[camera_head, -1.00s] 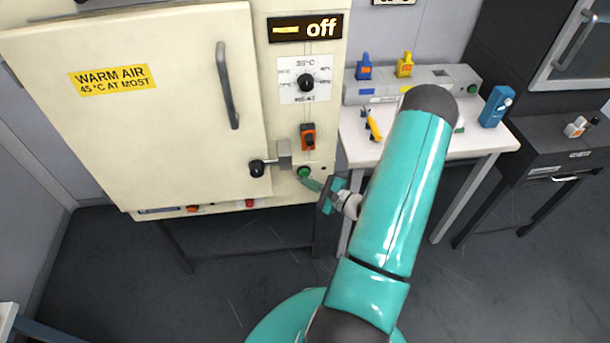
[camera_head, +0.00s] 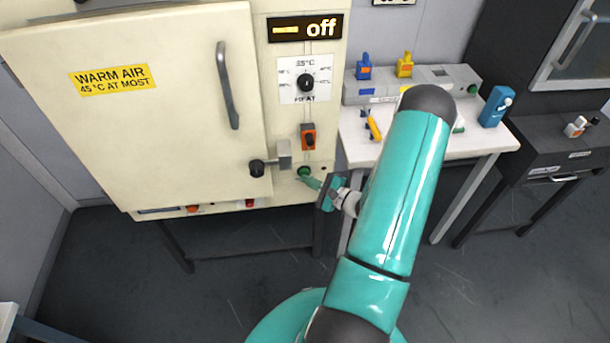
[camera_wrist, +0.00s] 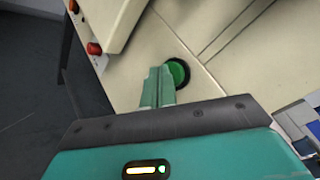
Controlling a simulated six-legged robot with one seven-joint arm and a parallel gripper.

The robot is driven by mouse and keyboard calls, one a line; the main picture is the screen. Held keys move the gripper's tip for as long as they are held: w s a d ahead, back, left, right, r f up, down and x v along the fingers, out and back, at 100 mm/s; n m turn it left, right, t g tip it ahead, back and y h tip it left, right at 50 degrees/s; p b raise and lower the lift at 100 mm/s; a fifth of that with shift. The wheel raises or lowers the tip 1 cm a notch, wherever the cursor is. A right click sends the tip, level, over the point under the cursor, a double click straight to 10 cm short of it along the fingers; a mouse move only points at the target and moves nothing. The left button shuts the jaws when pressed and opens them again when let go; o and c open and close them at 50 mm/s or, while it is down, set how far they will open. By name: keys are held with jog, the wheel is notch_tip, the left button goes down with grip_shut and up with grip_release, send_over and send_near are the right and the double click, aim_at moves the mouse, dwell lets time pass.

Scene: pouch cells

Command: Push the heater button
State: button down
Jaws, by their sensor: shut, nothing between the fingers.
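The heater is a cream cabinet (camera_head: 190,150) with a "WARM AIR" label and a display (camera_head: 305,28) reading "off". Its green round button (camera_head: 304,171) is low on the right-hand panel, and shows in the wrist view (camera_wrist: 179,72) in a dark ring. My gripper (camera_head: 302,179) is shut and empty, with its fingertips right at the button's lower edge. In the wrist view the closed fingers (camera_wrist: 160,72) stand just left of the button and overlap its ring; I cannot tell whether they touch it.
Above the button are an orange switch (camera_head: 308,137), a dial (camera_head: 306,83) and a door latch (camera_head: 270,165). Red (camera_wrist: 94,48) and orange knobs sit along the cabinet's lower edge. A white table (camera_head: 475,143) with small tools stands to the right.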

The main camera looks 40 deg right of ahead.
jog(key=shift+w+d, duration=0.1)
jog(key=shift+w, duration=0.05)
dwell(0.4)
jog(key=shift+s+a, duration=0.35)
jog(key=shift+s, duration=0.2)
jog(key=s+a, duration=0.1)
jog(key=s, duration=0.1)
jog(key=s+a, duration=0.2)
jog(key=s, duration=0.1)
jog(key=shift+a, duration=0.2)
dwell(0.4)
jog(key=shift+w+r, duration=0.1)
